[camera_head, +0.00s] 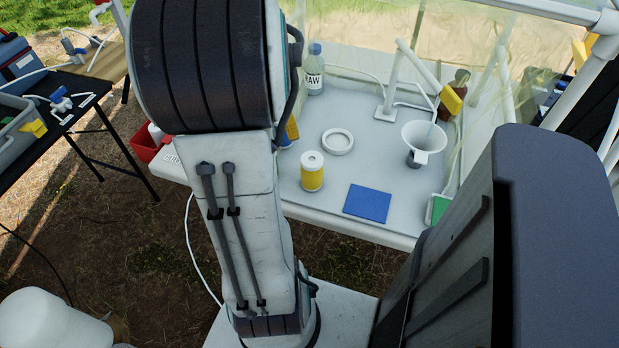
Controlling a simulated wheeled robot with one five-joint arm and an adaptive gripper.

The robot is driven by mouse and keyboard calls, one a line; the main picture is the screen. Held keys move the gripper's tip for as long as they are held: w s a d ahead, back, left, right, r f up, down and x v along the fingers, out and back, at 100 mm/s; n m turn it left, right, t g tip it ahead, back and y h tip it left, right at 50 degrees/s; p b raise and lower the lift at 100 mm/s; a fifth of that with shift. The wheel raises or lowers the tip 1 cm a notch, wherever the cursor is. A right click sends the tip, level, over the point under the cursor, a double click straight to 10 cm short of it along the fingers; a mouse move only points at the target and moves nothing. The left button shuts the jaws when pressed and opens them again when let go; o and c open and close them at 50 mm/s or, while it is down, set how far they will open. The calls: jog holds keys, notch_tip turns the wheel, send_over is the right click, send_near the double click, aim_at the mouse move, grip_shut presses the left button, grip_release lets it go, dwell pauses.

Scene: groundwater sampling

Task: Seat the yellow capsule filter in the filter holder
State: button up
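A yellow cylinder with a white top (312,176), which looks like the yellow capsule filter, stands upright on the white tabletop. A white ring-shaped piece (337,142) lies flat behind it. A white funnel-shaped cup (424,132) with a grey lower part stands to the right. I cannot tell whether the ring or the cup is the filter holder. My arm fills the left middle of the view and hides part of the table. My gripper is not in view, so its state does not show.
A blue square pad (367,204) lies at the table's front edge. A clear bottle (314,72), a white stand (386,110) and a brown bottle (459,82) are at the back. A yellow-and-blue object (291,131) is partly hidden by my arm. Clear sheeting surrounds the table's back.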

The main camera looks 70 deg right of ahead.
aim_at(310, 158)
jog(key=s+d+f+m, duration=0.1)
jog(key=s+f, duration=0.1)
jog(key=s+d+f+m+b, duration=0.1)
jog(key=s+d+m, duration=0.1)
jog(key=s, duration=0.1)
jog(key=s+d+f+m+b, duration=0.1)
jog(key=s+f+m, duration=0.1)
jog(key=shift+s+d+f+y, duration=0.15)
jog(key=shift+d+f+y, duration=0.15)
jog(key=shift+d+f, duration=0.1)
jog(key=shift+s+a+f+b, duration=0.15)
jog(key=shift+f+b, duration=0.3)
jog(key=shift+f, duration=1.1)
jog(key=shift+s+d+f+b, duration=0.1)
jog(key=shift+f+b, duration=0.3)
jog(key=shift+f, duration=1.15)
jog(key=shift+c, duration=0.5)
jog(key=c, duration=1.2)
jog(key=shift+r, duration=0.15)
